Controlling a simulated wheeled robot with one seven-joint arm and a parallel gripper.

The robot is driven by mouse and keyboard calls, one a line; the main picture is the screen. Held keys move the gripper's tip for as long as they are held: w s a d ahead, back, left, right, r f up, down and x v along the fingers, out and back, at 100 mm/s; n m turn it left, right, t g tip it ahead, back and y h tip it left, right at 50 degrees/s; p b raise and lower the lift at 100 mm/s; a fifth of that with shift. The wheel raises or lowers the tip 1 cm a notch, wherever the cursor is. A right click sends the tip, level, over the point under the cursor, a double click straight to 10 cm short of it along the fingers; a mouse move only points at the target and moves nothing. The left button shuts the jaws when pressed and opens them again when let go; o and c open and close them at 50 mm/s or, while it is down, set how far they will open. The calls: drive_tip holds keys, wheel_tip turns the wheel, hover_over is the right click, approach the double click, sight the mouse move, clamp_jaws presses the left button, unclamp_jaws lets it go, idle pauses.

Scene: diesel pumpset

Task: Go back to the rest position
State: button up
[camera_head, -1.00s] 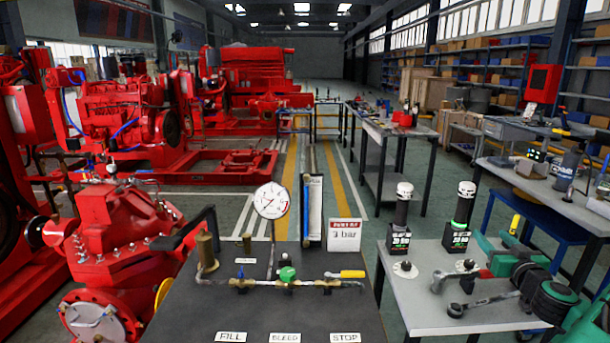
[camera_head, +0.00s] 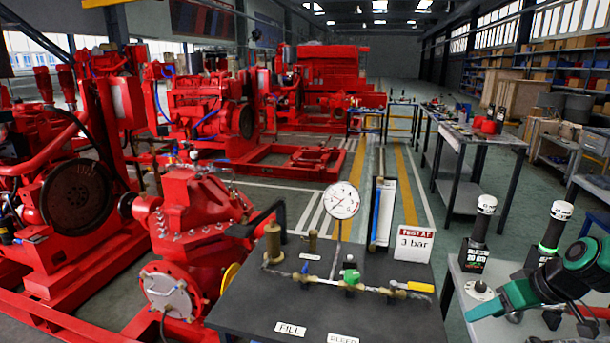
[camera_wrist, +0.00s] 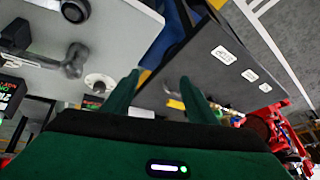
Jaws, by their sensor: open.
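My gripper (camera_wrist: 158,92) has two green fingers standing apart in the wrist view, with nothing visible between them. In the head view, my green and black arm end (camera_head: 575,275) is at the right edge, over the light grey side table (camera_head: 462,285). The dark test bench (camera_head: 265,300) stands left of it, with a pressure gauge (camera_head: 341,201), a green-handled valve (camera_head: 351,277) and a yellow-handled valve (camera_head: 420,287). The dark bench also shows in the wrist view (camera_wrist: 215,75). The gripper is apart from the bench fittings.
Two black canisters with white tops, one nearer (camera_head: 475,240) and one farther right (camera_head: 550,240), stand on the side table close to my arm. A red pump (camera_head: 190,225) stands left of the bench.

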drive_tip(key=s+a+r+m+g+h, duration=0.1)
drive_tip(key=s+r+m+g, duration=0.2)
drive_tip(key=s, duration=0.6)
drive_tip(key=s+a+r+m+g+h, duration=0.1)
drive_tip(key=s+r+m, duration=0.3)
drive_tip(key=s, duration=0.6)
drive_tip(key=shift+a+r+m+g, duration=0.4)
drive_tip(key=shift+a+r+g, duration=0.2)
drive_tip(key=shift+a+g, duration=0.25)
drive_tip(key=shift+d, duration=0.1)
drive_tip(key=shift+w+f, duration=0.25)
drive_tip(key=shift+w, duration=0.35)
